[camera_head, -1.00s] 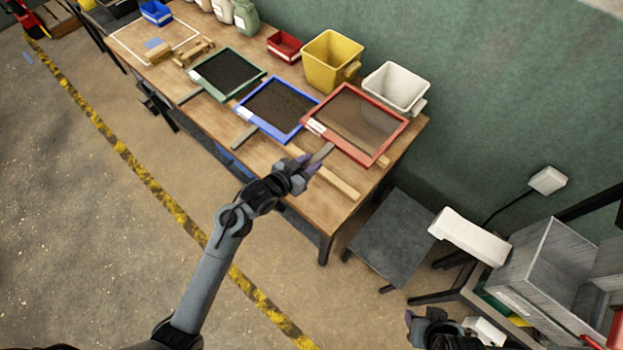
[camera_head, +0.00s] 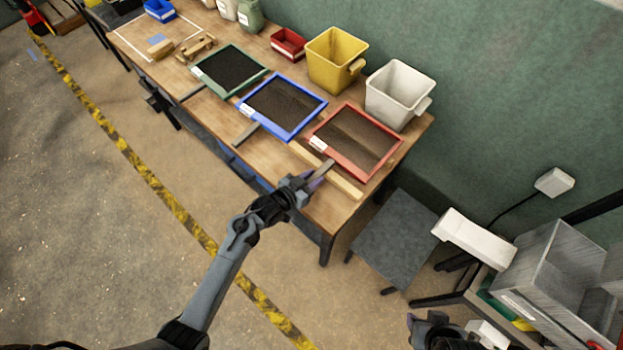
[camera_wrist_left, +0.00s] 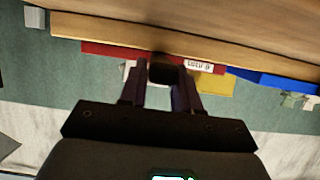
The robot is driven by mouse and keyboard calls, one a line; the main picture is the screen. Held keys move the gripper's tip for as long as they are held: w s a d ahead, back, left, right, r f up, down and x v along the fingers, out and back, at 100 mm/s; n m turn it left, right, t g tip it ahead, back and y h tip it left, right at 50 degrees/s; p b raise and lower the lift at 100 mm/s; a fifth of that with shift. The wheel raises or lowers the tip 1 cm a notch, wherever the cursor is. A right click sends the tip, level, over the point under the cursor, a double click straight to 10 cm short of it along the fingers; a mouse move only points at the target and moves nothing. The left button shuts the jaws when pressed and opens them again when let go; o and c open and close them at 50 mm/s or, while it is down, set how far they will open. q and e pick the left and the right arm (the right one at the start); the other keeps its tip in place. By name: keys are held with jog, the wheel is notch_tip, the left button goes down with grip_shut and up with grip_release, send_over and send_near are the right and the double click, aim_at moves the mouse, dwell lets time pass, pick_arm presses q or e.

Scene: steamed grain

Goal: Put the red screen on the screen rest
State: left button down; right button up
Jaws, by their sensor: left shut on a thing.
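The red screen (camera_head: 372,134), a red frame around dark mesh with a white label, is over the right end of the workbench. My left gripper (camera_head: 314,182) is shut on its handle (camera_head: 324,168), at the bench's front edge. In the left wrist view, the gripper (camera_wrist_left: 162,82) closes on the dark handle, with the red frame (camera_wrist_left: 110,50) beyond. A pale wooden rail (camera_head: 345,184), apparently part of the screen rest, runs by the screen's near side. I cannot tell whether the screen touches it. My right gripper (camera_head: 428,325) is at the bottom right, its jaws unclear.
The blue screen (camera_head: 318,105) lies just left of the red one, the green screen (camera_head: 263,74) farther left. A yellow bin (camera_head: 335,60) and a white bin (camera_head: 398,95) stand behind. A grey stool (camera_head: 395,235) stands right of the bench.

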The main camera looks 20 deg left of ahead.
pick_arm(q)
jog(key=c, duration=0.8)
grip_release()
jog(key=shift+f, duration=0.1)
jog(key=shift+s+a, duration=0.1)
jog(key=s+a+r+n+g+y, duration=0.1)
jog(key=s+a+r+g, duration=0.1)
jog(key=s, duration=0.8)
jog(key=s+a+r+g+y+p, duration=0.1)
jog(key=s+r+g, duration=0.3)
jog(key=s, duration=0.5)
jog(key=s+a+r+n+g+y, duration=0.1)
jog(key=s+a+r+g+y, duration=0.2)
jog(key=s, duration=0.7)
jog(key=shift+s+a+r+n+p, duration=0.3)
jog(key=shift+s+a+r+p, duration=0.05)
jog(key=shift+a+r, duration=0.15)
